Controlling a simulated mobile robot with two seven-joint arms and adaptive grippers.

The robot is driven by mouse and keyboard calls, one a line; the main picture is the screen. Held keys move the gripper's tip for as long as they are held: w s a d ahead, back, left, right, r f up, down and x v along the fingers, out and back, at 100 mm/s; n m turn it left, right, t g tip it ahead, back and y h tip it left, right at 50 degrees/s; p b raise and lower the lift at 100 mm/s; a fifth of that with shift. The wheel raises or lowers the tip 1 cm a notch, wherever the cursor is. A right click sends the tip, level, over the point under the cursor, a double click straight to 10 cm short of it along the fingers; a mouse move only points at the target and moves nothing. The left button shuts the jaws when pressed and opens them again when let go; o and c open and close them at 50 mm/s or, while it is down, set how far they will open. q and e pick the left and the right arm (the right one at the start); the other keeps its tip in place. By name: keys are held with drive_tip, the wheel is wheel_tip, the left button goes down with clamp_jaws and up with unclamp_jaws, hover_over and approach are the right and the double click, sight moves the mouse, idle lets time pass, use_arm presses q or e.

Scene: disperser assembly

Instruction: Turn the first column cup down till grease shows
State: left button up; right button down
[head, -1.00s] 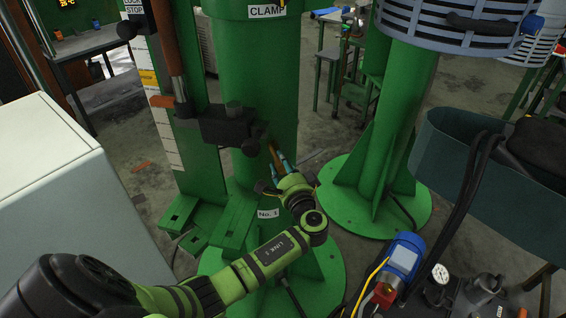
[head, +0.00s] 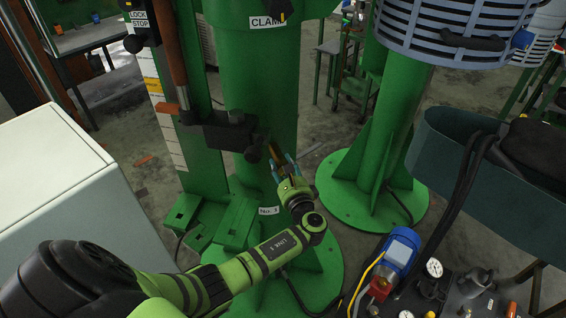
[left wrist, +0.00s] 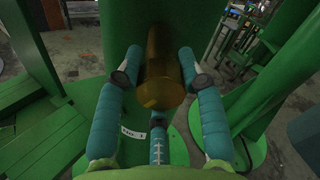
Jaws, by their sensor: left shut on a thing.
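The amber cup (head: 276,154) is a small brown-gold cylinder at the front of the green column (head: 262,100), just below the dark bracket. In the left wrist view the cup (left wrist: 163,90) lies between the teal fingers, with its rounded end facing the camera. My left gripper (head: 283,160) is shut on the cup, with a finger at either side and a third finger below. The cup's far end is hidden against the column, and I see no grease on it. My right gripper is not in view.
A dark bracket (head: 232,137) with a knob sits close above and left of the cup. Green stepped blocks (head: 215,222) stand at the column's foot. A white cabinet (head: 50,190) is at the left, and a blue motor (head: 402,255) is at lower right.

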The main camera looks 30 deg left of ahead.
use_arm(q)
drive_tip(key=m, duration=0.1)
drive_tip(key=m+p, duration=0.1)
drive_tip(key=m, duration=0.1)
drive_tip(key=m+p, duration=0.1)
drive_tip(key=m, duration=0.1)
drive_tip(key=shift+a+r, duration=0.1)
drive_tip(key=shift+r, duration=0.15)
drive_tip(key=shift+w, duration=0.1)
drive_tip(key=shift+r, duration=0.1)
idle(0.3)
drive_tip(key=o, duration=1.2)
drive_tip(key=shift+c, duration=0.2)
drive_tip(key=shift+f, duration=0.2)
drive_tip(key=shift+s+d, duration=0.2)
drive_tip(key=shift+d, duration=0.05)
drive_tip(key=v, duration=1.1)
drive_tip(key=shift+s, duration=0.2)
